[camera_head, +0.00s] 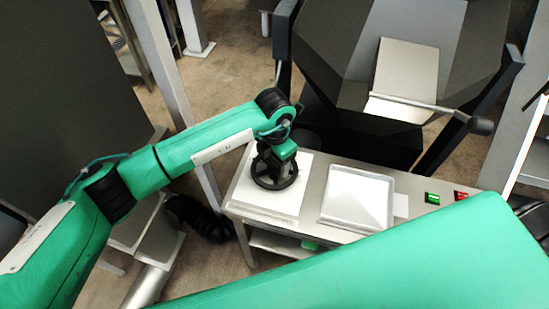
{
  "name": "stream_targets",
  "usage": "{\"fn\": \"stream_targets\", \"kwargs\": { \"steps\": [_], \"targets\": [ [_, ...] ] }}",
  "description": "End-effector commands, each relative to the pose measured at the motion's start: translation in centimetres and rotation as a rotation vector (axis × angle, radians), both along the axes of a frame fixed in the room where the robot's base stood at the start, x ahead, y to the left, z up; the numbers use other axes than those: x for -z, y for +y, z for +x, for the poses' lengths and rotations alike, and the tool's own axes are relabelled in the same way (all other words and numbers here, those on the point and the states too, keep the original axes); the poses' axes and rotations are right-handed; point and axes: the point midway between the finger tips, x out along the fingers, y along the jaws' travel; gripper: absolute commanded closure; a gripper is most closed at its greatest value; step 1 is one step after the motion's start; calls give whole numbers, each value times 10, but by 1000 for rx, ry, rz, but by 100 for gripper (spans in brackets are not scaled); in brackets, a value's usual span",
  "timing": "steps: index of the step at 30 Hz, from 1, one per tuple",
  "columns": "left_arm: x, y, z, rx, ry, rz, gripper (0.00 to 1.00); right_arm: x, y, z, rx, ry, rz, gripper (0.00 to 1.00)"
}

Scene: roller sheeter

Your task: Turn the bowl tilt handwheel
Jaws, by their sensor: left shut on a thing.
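The black handwheel (275,186) lies flat above a white panel at the left end of the steel table. My left gripper (283,157) comes down on it from above and is shut on it, at the far right part of the wheel. The wrist and gripper cover part of the wheel, and the fingertips are hard to make out. The large dark faceted bowl (330,40) stands behind the table. My right gripper is not in view.
A shallow white tray (357,199) sits on the steel table right of the wheel. Beyond it are a green switch (432,198) and a red switch (461,195). A bar with a black knob (481,126) sticks out before the bowl. My green arm link crosses the lower right.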

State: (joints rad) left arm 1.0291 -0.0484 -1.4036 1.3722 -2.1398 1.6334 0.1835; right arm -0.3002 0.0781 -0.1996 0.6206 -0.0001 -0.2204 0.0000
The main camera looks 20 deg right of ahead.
Motion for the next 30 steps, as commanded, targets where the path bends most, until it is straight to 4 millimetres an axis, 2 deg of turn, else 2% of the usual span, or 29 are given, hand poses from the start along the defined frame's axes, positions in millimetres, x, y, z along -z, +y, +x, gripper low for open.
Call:
{"fn": "stream_targets", "kwargs": {
  "steps": [5,9,13,26,27,30],
  "targets": [
    [3,0,1,-87,-2,0,57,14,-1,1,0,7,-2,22],
    [3,0,1,-201,-2,0,57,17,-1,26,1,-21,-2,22],
    [2,0,1,-285,-2,0,57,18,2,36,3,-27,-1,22],
    [-1,0,1,-335,0,0,57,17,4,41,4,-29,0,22],
    [-1,0,1,-335,0,0,29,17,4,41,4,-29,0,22],
    [-1,0,1,-334,0,0,13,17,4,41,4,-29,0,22]
  ]
}}
